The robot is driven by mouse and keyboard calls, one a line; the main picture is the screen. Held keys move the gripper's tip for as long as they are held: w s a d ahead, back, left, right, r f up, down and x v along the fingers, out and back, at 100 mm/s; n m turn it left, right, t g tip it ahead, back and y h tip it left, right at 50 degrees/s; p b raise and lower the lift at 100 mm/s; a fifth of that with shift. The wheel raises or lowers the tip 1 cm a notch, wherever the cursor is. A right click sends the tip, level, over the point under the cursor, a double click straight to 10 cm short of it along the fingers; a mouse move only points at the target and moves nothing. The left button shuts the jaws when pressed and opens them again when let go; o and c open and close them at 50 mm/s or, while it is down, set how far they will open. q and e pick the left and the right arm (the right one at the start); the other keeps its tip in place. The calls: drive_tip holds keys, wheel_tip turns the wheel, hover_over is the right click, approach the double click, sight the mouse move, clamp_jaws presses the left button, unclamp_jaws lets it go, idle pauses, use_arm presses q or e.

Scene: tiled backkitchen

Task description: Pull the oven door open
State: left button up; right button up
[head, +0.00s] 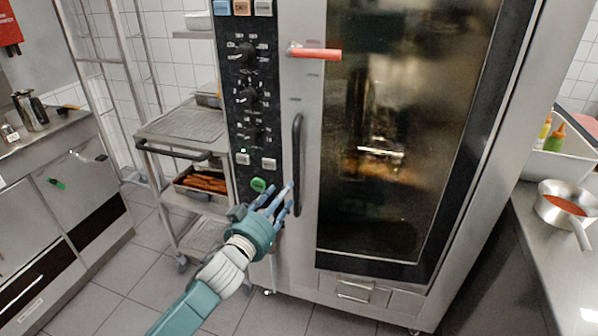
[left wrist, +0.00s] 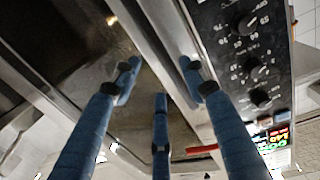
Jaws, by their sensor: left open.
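The oven door (head: 400,130) is a tall dark glass pane in a steel frame, and it looks shut. Its black vertical handle (head: 298,165) is at the left edge of the door, beside the control panel. My left gripper (head: 280,200) is open, with its blue fingers spread at the lower part of the handle. I cannot tell whether they touch it. In the left wrist view the open fingers (left wrist: 160,88) reach toward the oven front, and I cannot make out the handle between them. My right gripper is out of view.
A red lever (head: 318,54) sticks out above the handle. The black control panel (head: 248,95) with knobs is to the left. A steel rack cart (head: 185,125) with trays stands left of the oven. A counter with a pan (head: 565,205) is at the right.

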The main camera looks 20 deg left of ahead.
sight(297, 173)
use_arm(q)
drive_tip(key=w, duration=0.3)
drive_tip(key=w+d, duration=0.1)
drive_tip(key=w, duration=0.3)
drive_tip(key=w+r+p, duration=0.1)
drive_tip(key=w, duration=0.2)
drive_tip(key=shift+w+d, duration=0.25)
drive_tip(key=shift+w, duration=0.15)
clamp_jaws()
